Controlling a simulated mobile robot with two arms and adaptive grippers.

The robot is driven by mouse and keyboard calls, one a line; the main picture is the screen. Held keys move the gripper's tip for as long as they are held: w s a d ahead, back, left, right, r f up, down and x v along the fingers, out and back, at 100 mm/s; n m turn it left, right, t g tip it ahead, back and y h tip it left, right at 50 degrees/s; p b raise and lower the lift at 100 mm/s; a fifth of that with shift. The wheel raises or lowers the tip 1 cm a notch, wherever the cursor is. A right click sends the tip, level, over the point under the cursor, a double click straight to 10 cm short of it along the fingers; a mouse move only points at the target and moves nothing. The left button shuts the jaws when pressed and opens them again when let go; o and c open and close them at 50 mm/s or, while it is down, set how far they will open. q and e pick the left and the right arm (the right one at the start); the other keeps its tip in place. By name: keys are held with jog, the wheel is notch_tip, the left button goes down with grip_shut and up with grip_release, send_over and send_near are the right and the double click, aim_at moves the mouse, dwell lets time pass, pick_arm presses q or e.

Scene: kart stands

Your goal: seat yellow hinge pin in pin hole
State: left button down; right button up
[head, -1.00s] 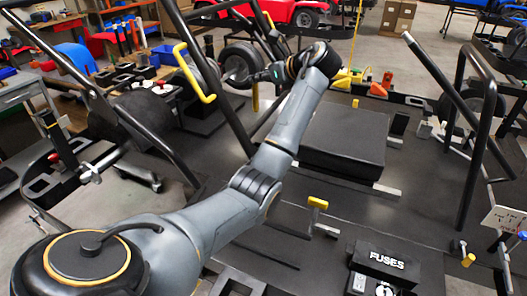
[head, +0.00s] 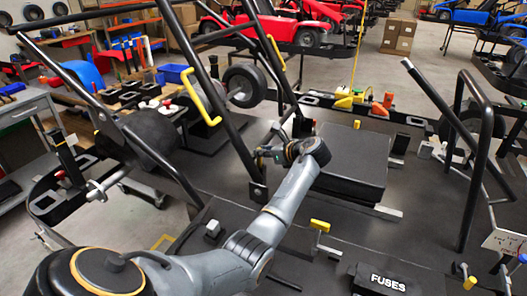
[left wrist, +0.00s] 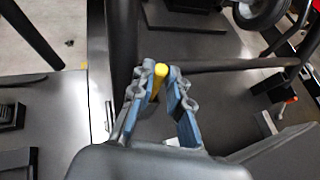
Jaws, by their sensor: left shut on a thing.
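My left gripper (head: 262,155) is beside a slanted black tube, left of the black seat box. In the left wrist view my left gripper (left wrist: 163,92) is shut on the yellow hinge pin (left wrist: 160,72), whose rounded yellow end stands up between the blue-padded fingers. In the head view I cannot clearly make out the pin in the fingers. A black tube stands close to the left of the fingers in the left wrist view. I cannot make out the pin hole in either view. My right gripper is not in view.
A black seat box (head: 350,165) stands right of my arm. A yellow hook-shaped handle (head: 200,95) hangs on the frame at left. A yellow-topped lever (head: 320,225) and the FUSES box (head: 388,283) are in front. Black frame tubes surround my gripper closely.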

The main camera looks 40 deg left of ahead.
pick_arm(q)
jog(key=shift+a+f, duration=0.15)
jog(key=shift+f, duration=0.15)
jog(key=shift+r, duration=0.1)
jog(key=c, duration=1.6)
grip_release()
jog(key=b+v, duration=0.1)
jog(key=v, duration=1.1)
